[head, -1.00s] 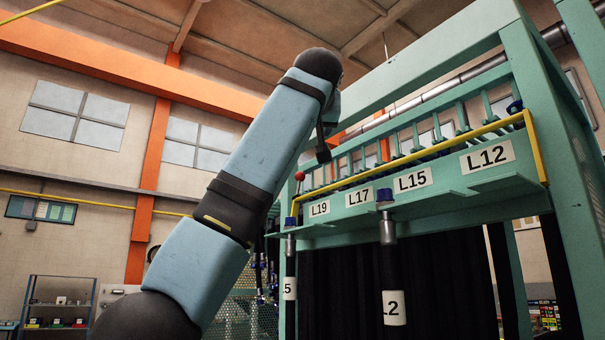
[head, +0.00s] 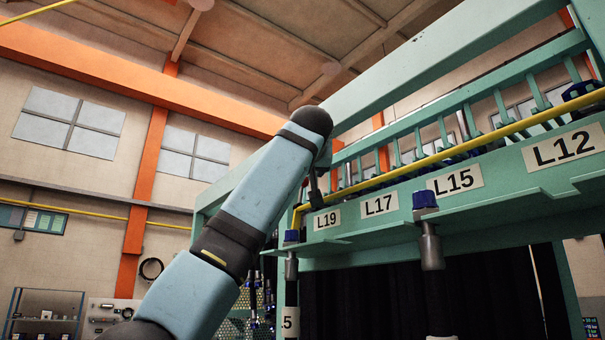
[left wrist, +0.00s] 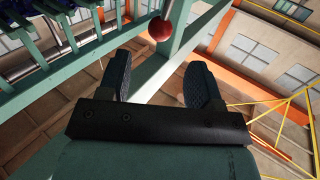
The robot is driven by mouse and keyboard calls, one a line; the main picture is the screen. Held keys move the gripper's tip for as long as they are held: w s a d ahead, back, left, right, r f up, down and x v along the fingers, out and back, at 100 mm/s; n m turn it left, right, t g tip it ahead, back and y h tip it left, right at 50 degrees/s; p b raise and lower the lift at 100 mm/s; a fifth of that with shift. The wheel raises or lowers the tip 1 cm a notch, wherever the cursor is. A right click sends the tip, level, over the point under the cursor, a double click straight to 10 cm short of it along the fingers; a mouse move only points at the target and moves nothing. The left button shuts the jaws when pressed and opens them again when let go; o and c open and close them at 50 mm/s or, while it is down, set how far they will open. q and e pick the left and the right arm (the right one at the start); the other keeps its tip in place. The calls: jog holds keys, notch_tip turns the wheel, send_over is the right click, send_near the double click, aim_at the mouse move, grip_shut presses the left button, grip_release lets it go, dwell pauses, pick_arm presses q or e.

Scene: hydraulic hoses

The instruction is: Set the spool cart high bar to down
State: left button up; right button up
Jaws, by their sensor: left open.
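The spool cart (head: 375,252) is a green frame at the right of the head view. A yellow bar (head: 520,127) runs along its front, above the hose labels. A lever with a red ball knob (left wrist: 160,28) shows in the left wrist view, just beyond my fingertips; the knob is not visible in the head view now. My left gripper (head: 317,192) is raised at the cart's left end near label L19. In the left wrist view my left gripper (left wrist: 161,82) is open and empty, with its fingers apart. My right gripper is not in view.
Hoses with blue caps, such as the one below L15 (head: 430,235), hang at the cart's front. Green uprights and a top beam (head: 450,55) stand close to my arm. A shelf (head: 45,315) is far off at the left. The space left of my arm looks clear.

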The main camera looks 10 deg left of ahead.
pick_arm(q)
jog(key=p+x, duration=0.3)
jog(key=x, duration=0.4)
jog(key=shift+w, duration=0.25)
jog(key=shift+w+a, duration=0.1)
jog(key=shift+w, duration=0.25)
jog(key=shift+w+f, duration=0.1)
jog(key=shift+w, duration=0.1)
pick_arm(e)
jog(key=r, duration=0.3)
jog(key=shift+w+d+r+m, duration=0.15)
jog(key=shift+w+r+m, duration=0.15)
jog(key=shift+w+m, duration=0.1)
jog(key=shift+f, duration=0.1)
pick_arm(q)
jog(key=shift+w, duration=0.1)
jog(key=shift+c, duration=0.4)
grip_shut()
